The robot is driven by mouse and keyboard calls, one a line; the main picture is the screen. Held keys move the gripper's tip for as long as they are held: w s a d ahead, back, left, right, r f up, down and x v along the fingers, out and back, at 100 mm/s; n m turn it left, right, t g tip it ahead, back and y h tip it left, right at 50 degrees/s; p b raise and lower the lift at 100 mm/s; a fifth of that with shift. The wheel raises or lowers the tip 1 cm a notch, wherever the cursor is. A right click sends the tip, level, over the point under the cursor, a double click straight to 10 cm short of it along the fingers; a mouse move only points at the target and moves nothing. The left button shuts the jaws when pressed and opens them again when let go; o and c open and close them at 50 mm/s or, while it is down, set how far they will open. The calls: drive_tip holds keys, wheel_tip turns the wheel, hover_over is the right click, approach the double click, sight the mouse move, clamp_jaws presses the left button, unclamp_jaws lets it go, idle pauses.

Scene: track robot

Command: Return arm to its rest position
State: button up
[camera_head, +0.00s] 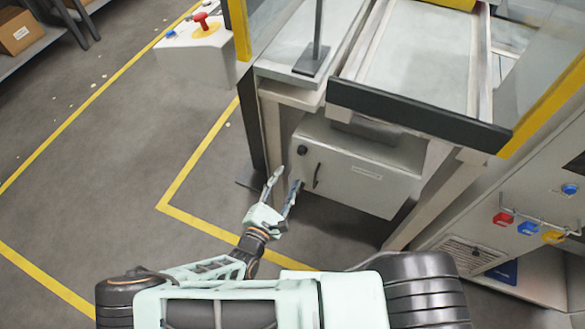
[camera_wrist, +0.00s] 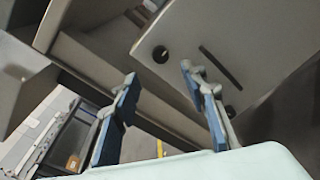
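My gripper (camera_head: 285,190) is open and empty at the end of my extended arm, in the middle of the head view. Its two fingers point up toward a grey cabinet (camera_head: 362,172) under the machine. The right finger is close to the cabinet's left front edge; I cannot tell whether it touches. In the wrist view the blue-padded fingers (camera_wrist: 160,108) stand apart with nothing between them. The cabinet front (camera_wrist: 245,45) shows beyond them, with a round black knob and a dark slot-like handle.
A machine frame with a black-edged conveyor bed (camera_head: 415,50) stands above the cabinet. A control box with a red button (camera_head: 203,22) is at upper left. A panel with coloured padlocks (camera_head: 503,217) is at right. Grey floor with yellow lines (camera_head: 190,222) is open at left.

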drive_tip(key=shift+s+a, duration=0.25)
drive_tip(key=shift+s, duration=0.4)
drive_tip(key=shift+r, duration=0.1)
